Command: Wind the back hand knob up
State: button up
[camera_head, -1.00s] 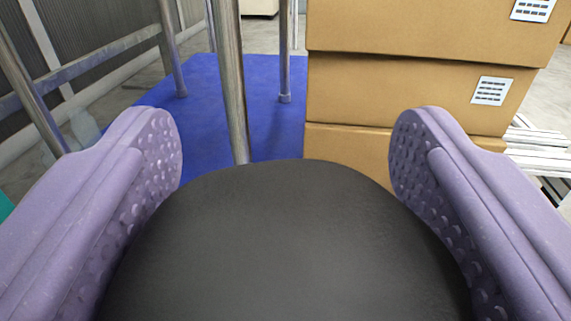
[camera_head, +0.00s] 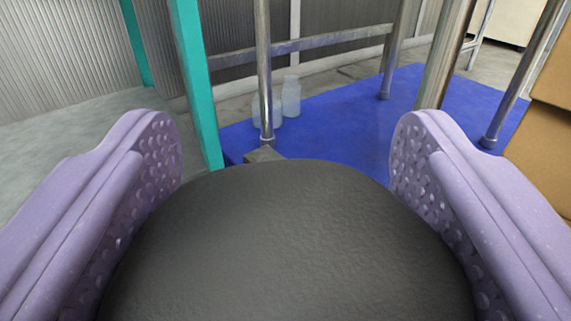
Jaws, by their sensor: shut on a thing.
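A broad, black, rounded thing with a leathery surface, which I take to be the hand knob (camera_head: 290,240), fills the bottom middle of the view. My gripper (camera_head: 286,140) has its two purple, dimpled fingers on either side of it, shut on it. The finger pads face inward along its left and right sides. The lower part of the knob runs out of the picture, and what it is mounted on is not visible. The exact contact between pads and knob is hard to see.
Beyond stand a teal post (camera_head: 198,85) and several metal legs (camera_head: 263,70) with crossbars. A blue platform (camera_head: 340,115) lies on the floor with clear bottles (camera_head: 291,96) at its back left. Cardboard boxes (camera_head: 553,90) are at the right edge. Grey floor at left is open.

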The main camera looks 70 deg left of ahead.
jog(key=shift+s+f+n+g+y, duration=0.1)
jog(key=shift+f+n+g+y, duration=0.1)
jog(key=shift+n+g+y, duration=0.3)
jog(key=o, duration=0.9)
jog(key=shift+o, duration=0.3)
